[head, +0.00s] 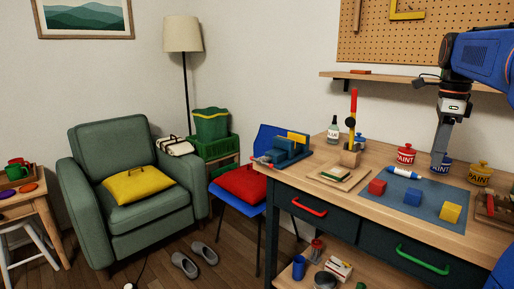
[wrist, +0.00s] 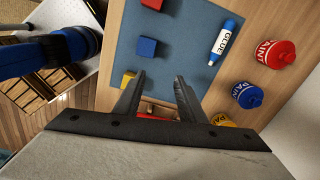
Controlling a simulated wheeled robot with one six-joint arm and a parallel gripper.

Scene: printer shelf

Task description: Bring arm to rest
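My arm comes in from the upper right in the head view. My gripper (head: 441,152) points down over the back of the workbench (head: 390,158), in front of the blue paint pot (head: 446,168) in the picture. In the wrist view my gripper (wrist: 160,78) has its two fingers apart, with nothing between them but the blue mat (wrist: 190,75) below. It is open and empty. Whether the fingertips touch anything is not clear, but they look to be above the mat.
On the mat are a red cube (head: 377,187), a blue cube (head: 412,197), a yellow cube (head: 450,212) and a glue tube (head: 404,173). Red (head: 405,155) and yellow (head: 480,173) paint pots stand behind. A shelf (head: 400,80) and pegboard (head: 420,40) are on the wall.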

